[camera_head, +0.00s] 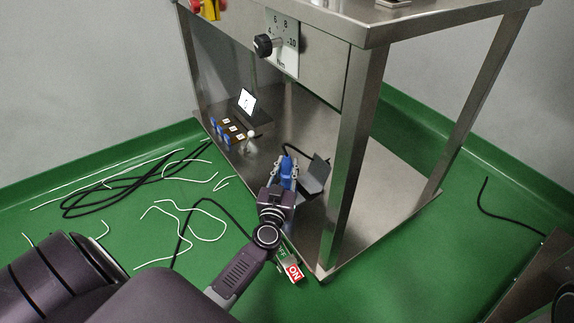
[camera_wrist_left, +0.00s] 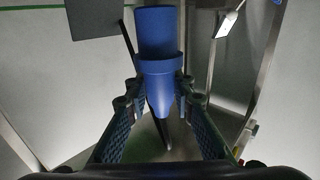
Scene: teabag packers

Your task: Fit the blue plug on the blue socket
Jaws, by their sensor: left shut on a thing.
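My left gripper (camera_head: 281,183) is shut on the blue plug (camera_head: 287,168), low inside the metal frame of the machine. In the left wrist view, the blue plug (camera_wrist_left: 157,50) stands between the two fingers (camera_wrist_left: 153,90), its wide round end pointing away from me and its narrow end towards me. A black cable runs behind it. A row of small blue fittings (camera_head: 214,124), which may include the blue socket, sits at the left of the lower shelf, apart from the plug. Their openings are too small to make out. My right gripper is in neither view.
A steel leg (camera_head: 347,160) stands right of my gripper. A grey angled plate (camera_head: 315,176) is close beside the plug. A white-faced panel (camera_head: 247,102) stands behind the fittings. Loose black and white cables (camera_head: 130,180) lie on the green floor.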

